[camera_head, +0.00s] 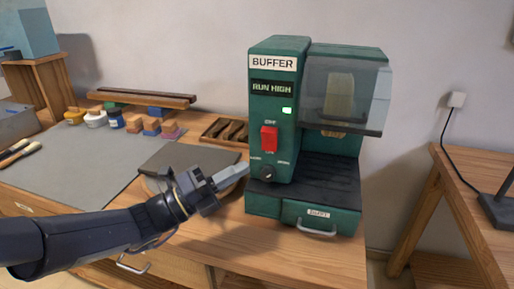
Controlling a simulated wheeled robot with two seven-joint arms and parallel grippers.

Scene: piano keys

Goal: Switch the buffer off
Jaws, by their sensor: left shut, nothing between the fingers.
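The green buffer (272,150) stands upright on the wooden bench, with a "RUN HIGH" sign and a lit pale green indicator (286,111) on its front panel. A red switch (269,139) sits below the light, with small lettering above and below it. A dark round knob (267,173) is under the switch. My left gripper (240,172) is shut and empty, its fingertips just left of the panel, below the switch and near knob height. I cannot tell whether the tips touch the machine. My right gripper is not in view.
A clear shield (345,95) covers the buffing wheel at the right. A drawer with a metal handle (317,231) is at the machine's base. A dark slab (180,158), small jars (96,119) and a wooden tray (222,131) lie to the left. Bare bench (240,235) is in front.

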